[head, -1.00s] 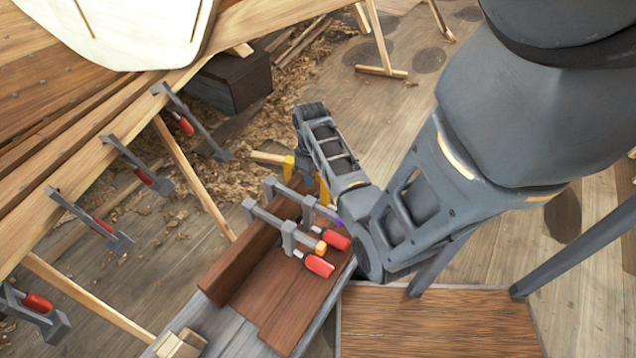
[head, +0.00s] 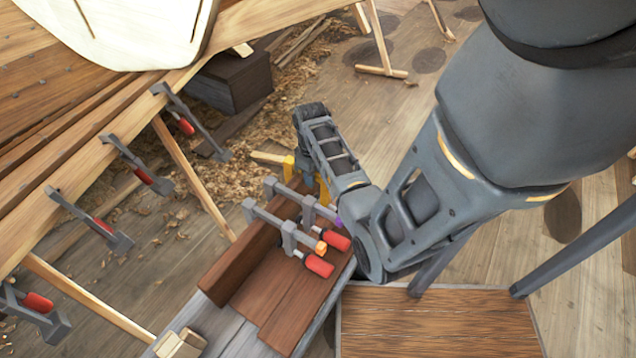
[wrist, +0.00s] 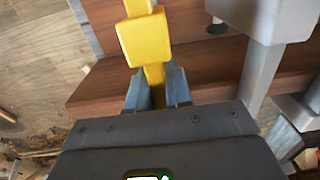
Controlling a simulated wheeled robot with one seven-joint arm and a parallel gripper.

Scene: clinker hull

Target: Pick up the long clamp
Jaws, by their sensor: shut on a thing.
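A yellow clamp (head: 270,158) shows in the head view beside two grey clamps, partly hidden by my arm. In the wrist view the yellow clamp (wrist: 143,40) stands between the blue fingers of my gripper (wrist: 157,88), which is shut on it. The fingertips are hidden in the head view. One grey clamp (head: 289,237) has a red handle and an orange mark. The other grey clamp (head: 308,212) has a red handle and a purple mark. The clamps are at the brown boards; I cannot tell whether the yellow one is lifted.
Brown boards (head: 283,300) lie on a grey bench (head: 228,330) below the clamps. Several more red-handled clamps hang on the hull edge at the left. A grey clamp (wrist: 262,50) stands close to the right of my fingers in the wrist view. A wooden platform (head: 435,325) lies at lower right.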

